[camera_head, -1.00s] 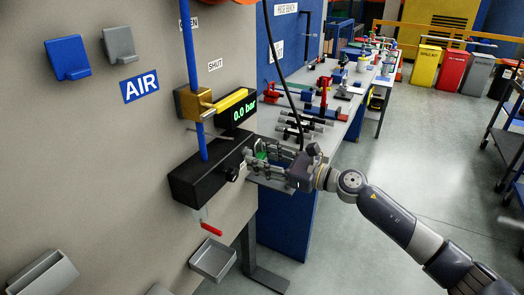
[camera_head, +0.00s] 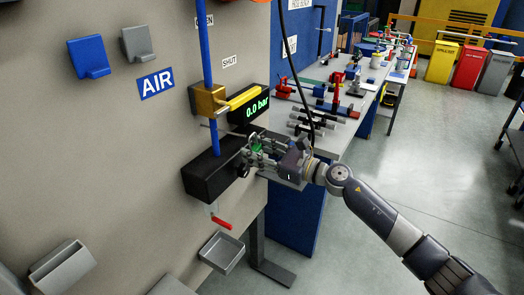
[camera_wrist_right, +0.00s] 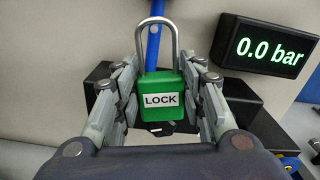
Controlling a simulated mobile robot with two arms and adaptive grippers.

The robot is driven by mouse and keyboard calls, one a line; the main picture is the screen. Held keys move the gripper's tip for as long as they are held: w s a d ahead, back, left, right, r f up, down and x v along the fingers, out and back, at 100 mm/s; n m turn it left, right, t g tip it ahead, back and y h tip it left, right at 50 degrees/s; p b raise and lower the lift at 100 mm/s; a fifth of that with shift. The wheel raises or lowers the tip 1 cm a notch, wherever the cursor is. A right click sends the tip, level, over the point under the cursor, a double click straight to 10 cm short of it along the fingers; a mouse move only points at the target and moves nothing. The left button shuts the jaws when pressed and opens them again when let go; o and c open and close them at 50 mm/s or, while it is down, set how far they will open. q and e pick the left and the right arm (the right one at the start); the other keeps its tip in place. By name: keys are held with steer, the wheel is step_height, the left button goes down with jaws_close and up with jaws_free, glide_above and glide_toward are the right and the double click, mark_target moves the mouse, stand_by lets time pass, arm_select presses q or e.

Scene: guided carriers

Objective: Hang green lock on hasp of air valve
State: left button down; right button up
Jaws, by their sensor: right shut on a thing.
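My right gripper (camera_head: 255,148) is shut on the green lock (camera_wrist_right: 160,95), which carries a white LOCK label. The lock is upright with its steel shackle pointing up, in the air in front of the panel. In the head view the gripper mostly hides the lock. The air valve (camera_head: 207,101) is a brass body on a blue pipe (camera_head: 208,60), with a yellow lever (camera_head: 245,97) pointing right. The valve is above and left of the gripper, apart from it. I cannot make out the hasp. My left gripper is not in view.
A black box (camera_head: 207,178) on the panel is just left of the gripper, and a display (camera_head: 250,107) reading 0.0 bar is above. A red handle (camera_head: 221,223) and grey tray (camera_head: 221,253) sit below. A bench with tools (camera_head: 335,140) is behind.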

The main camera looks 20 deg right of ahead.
steer(key=shift+f+b+x, duration=0.15)
steer(key=shift+b+x, duration=0.05)
steer(key=shift+x, duration=0.95)
steer(key=shift+f+b+x, duration=0.15)
steer(key=shift+x, duration=1)
steer(key=o, duration=1.2)
